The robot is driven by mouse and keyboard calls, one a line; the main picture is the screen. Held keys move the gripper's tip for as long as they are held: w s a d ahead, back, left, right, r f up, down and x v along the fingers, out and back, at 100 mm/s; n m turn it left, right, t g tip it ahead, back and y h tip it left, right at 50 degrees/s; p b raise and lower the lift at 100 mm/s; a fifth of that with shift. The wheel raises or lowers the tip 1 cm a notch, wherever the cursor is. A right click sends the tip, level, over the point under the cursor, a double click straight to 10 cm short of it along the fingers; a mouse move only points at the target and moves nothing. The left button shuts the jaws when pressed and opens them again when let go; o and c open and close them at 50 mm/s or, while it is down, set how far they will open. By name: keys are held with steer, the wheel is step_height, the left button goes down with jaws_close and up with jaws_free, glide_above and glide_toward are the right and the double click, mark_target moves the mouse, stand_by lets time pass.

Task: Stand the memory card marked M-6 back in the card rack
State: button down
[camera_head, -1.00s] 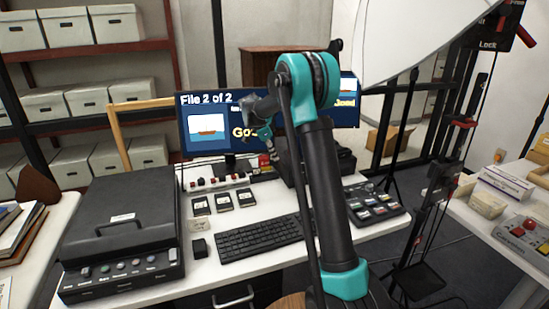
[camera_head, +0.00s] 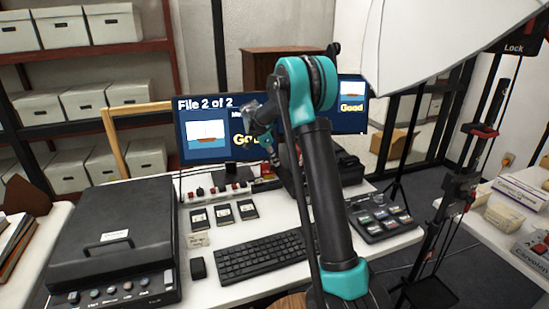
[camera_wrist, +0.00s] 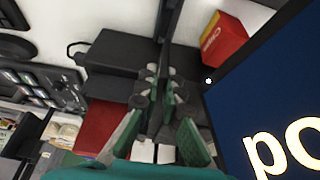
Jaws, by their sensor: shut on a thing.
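My gripper (camera_wrist: 163,92) is shut on a thin dark thing (camera_wrist: 170,32) that shows nearly edge-on in the wrist view; no marking on it can be read. In the head view my gripper (camera_head: 266,143) is small and hangs in front of the monitor, above the back of the desk. A black rack or tray (camera_head: 352,213) with several coloured cards lies on the desk's right side, partly behind my arm. It seems to show at the left in the wrist view too. Three dark labelled cards lie flat left of centre, one of them here (camera_head: 223,212). I cannot read M-6 anywhere.
A black keyboard (camera_head: 262,257) lies at the front of the desk, and a large black scanner (camera_head: 105,240) stands at the left. The monitor (camera_head: 205,150) stands behind. A red-and-yellow box (camera_wrist: 225,42) shows in the wrist view. A white light shade (camera_head: 445,45) hangs at upper right.

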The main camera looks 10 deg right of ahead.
steer(key=shift+f, duration=2.95)
steer(key=shift+f, duration=1.05)
steer(key=c, duration=1.6)
jaws_free()
steer(key=shift+r, duration=0.1)
steer(key=v, duration=1.2)
